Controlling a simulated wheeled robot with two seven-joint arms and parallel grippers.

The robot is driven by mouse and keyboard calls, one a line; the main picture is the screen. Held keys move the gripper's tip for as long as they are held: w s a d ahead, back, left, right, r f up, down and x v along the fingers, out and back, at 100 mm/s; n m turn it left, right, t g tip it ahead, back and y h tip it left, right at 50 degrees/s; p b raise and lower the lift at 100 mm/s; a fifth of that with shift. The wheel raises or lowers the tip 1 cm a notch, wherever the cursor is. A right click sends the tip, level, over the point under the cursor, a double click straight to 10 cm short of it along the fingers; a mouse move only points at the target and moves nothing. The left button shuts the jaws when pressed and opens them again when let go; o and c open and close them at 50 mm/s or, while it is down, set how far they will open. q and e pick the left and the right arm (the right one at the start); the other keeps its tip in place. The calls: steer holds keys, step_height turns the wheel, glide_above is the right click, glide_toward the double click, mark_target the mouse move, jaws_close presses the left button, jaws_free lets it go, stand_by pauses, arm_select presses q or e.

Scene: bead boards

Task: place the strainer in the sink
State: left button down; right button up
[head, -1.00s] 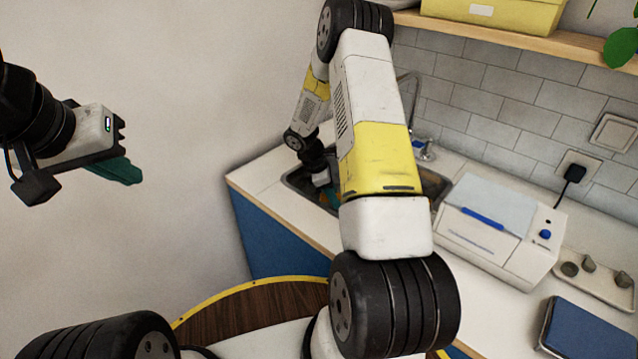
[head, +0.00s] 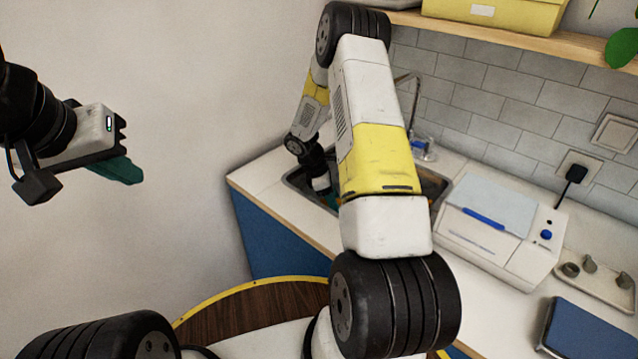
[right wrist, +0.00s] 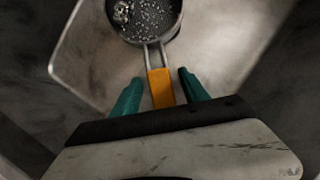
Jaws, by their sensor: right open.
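The strainer shows in the right wrist view as a round metal bowl (right wrist: 148,20) with a speckled, perforated inside and an orange handle (right wrist: 160,88). It is inside the metal sink (right wrist: 215,60); its bowl is cut off by the top edge. My right gripper (right wrist: 160,77) is open, with one teal finger on each side of the handle and gaps between. In the head view the sink (head: 434,184) is partly hidden by my right arm, and the right gripper (head: 328,197) is down in its left part. My left gripper (head: 125,170) is in the air at far left, seen side-on, holding nothing visible.
A faucet (head: 415,110) stands behind the sink. A white box-like appliance (head: 500,228) stands right of it. A tray with small cups (head: 597,282) and a blue flat object (head: 590,333) lie further right. A wooden shelf (head: 520,38) with a yellow box hangs above.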

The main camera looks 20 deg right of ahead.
steer(key=s+a+r+m+t+y, duration=0.1)
steer(key=a+r+m, duration=0.15)
steer(key=r, duration=0.85)
steer(key=s+a+r+m, duration=0.1)
steer(key=s+a+r, duration=0.15)
steer(key=r, duration=0.85)
steer(key=s+a+r+m+t+y, duration=0.2)
steer(key=s+a+r+m+t, duration=0.1)
steer(key=s+r, duration=0.5)
steer(key=s+a+r+m+t+y, duration=0.3)
steer(key=s+a+r+m, duration=0.2)
steer(key=s, duration=0.8)
step_height(320, 180, up, 4)
steer(key=m, duration=0.3)
steer(key=shift+s+a+f+y, duration=0.15)
steer(key=shift+s+a+y, duration=0.05)
steer(key=shift+a+y, duration=0.1)
steer(key=shift+d, duration=0.1)
